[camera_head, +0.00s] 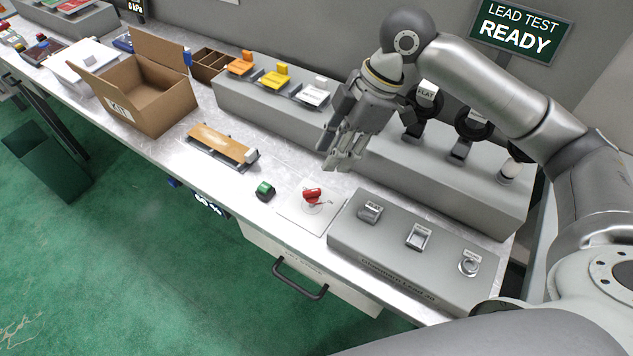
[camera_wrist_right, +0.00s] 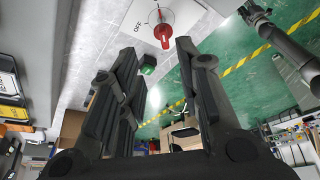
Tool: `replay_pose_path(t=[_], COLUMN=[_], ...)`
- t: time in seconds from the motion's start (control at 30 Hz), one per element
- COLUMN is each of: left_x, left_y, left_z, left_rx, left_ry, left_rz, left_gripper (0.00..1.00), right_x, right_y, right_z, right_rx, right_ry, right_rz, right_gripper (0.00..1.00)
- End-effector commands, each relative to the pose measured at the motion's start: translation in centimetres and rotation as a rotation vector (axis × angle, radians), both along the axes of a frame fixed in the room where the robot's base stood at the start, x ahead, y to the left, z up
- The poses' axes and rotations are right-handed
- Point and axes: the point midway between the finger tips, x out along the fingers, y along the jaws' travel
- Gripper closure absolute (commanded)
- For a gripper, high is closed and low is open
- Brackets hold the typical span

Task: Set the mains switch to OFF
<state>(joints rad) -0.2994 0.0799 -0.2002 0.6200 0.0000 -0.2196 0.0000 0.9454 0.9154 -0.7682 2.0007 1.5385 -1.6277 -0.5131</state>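The mains switch is a red rotary knob (camera_head: 312,196) on a pale square plate (camera_head: 296,218), near the bench's front edge. In the right wrist view the red knob (camera_wrist_right: 164,34) shows upright in the picture, beyond the fingertips, with the word OFF printed on the plate (camera_wrist_right: 148,12) to its left. My right gripper (camera_head: 341,154) hangs above the bench, behind and slightly right of the knob, and does not touch it. In the right wrist view its fingers (camera_wrist_right: 157,50) are apart with nothing between them.
A green button (camera_head: 265,190) sits just left of the plate. A grey control box (camera_head: 385,250) stands to the right. A raised grey ledge (camera_head: 300,118) with coloured connectors runs behind. A wooden-topped block (camera_head: 222,143) and an open cardboard box (camera_head: 150,100) stand further left.

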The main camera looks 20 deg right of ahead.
Motion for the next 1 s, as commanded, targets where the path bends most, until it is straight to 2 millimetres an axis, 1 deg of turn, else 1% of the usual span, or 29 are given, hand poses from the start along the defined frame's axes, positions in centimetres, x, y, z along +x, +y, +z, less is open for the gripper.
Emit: replay_pose_path(t=[0.3,0.4,0.5,0.6,0.7,0.93,0.97,1.0], left_x=[-0.1,-0.1,0.0,0.0,0.0,0.0,0.0,0.0], left_y=[0.0,0.0,0.0,0.0,0.0,0.0,0.0,0.0], left_z=[0.7,0.9,1.0,1.0,1.1,1.0,1.0,1.0], left_rx=[0.000,0.000,0.000,0.000,0.000,0.000,0.000,0.000], left_ry=[0.001,0.001,0.001,0.001,0.001,0.001,0.001,0.001], left_rz=[0.000,0.000,0.000,0.000,0.000,0.000,0.000,0.000], left_gripper=[0.60,0.60,0.60,0.60,0.60,0.60,0.60,0.60], right_x=[0.1,0.1,0.3,0.3,0.3,0.3,0.3,0.3], right_y=[2.3,2.9,3.4,3.7,3.8,3.8,3.8,3.8], right_z=[-5.3,-6.9,-7.9,-8.7,-9.0,-9.1,-9.1,-9.1], right_rx=[0.001,0.001,0.001,0.000,0.000,0.000,0.000,0.000], right_ry=[0.006,0.004,0.003,0.003,0.001,0.001,0.001,0.001], right_rz=[0.001,0.003,0.001,0.002,0.002,0.001,0.001,0.001], right_gripper=[0.68,0.68,0.68,0.68,0.68,0.68,0.70,0.76])
